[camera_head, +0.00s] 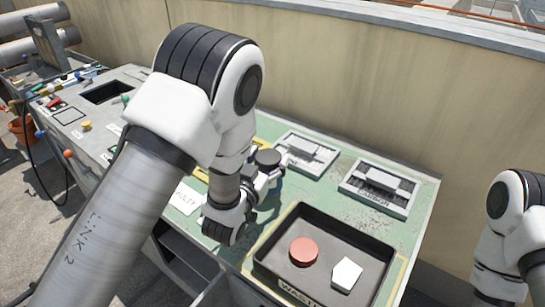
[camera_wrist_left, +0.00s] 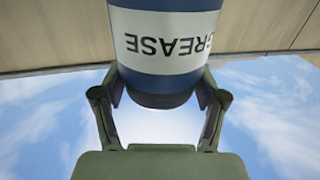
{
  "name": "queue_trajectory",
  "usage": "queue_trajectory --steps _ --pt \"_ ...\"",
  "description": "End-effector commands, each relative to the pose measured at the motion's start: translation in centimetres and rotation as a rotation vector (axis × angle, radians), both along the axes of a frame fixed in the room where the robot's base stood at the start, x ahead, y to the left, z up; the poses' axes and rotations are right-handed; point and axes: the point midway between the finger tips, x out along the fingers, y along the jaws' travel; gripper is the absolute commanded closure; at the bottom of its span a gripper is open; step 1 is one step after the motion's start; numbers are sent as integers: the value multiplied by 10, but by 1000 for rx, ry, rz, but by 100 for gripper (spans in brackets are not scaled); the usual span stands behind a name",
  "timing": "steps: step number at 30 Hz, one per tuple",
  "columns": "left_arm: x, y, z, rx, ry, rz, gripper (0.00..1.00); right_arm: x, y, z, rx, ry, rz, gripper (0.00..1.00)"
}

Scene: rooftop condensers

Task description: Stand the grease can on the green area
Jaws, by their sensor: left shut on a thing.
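The grease can (camera_wrist_left: 165,45) is blue with a white label reading GREASE and a dark end. It fills the upper middle of the left wrist view, with label and sky both upside down, so the can looks upright. My left gripper (camera_wrist_left: 160,92) is shut on it, one finger at each side. In the head view a dark round top, apparently the can (camera_head: 267,157), shows beside my left wrist; its lower part is hidden. The green area (camera_head: 333,208) is the painted bench top under and around it. Whether the can touches it I cannot tell. My right gripper is out of view.
A black tray (camera_head: 322,220) holds a red disc (camera_head: 304,251) and a white block (camera_head: 346,273) at the front. Two grey labelled trays (camera_head: 380,187) (camera_head: 306,152) stand along the back wall. A white card (camera_head: 187,198) lies left. Bare green shows between trays.

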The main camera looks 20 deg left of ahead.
Motion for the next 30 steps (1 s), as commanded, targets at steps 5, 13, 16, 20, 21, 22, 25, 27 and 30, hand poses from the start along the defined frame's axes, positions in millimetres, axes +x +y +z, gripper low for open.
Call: queue_trajectory --steps 5,13,16,20,21,22,25,27,30 --pt "0 0 1 -1 -4 0 86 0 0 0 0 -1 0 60" --pt "0 0 -7 0 -3 0 86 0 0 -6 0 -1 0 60" --pt "0 0 -11 0 -3 0 86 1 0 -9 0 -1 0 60" --pt "0 0 -12 0 -3 0 86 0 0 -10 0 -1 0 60" --pt "0 0 -11 0 -3 0 86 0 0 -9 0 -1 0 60" --pt "0 0 -12 0 -1 0 18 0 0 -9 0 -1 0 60" --pt "0 0 -12 0 -1 0 3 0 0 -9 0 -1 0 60" --pt "0 0 -12 0 -1 0 3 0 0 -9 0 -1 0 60" --pt "0 0 -12 0 -1 0 3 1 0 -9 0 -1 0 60"
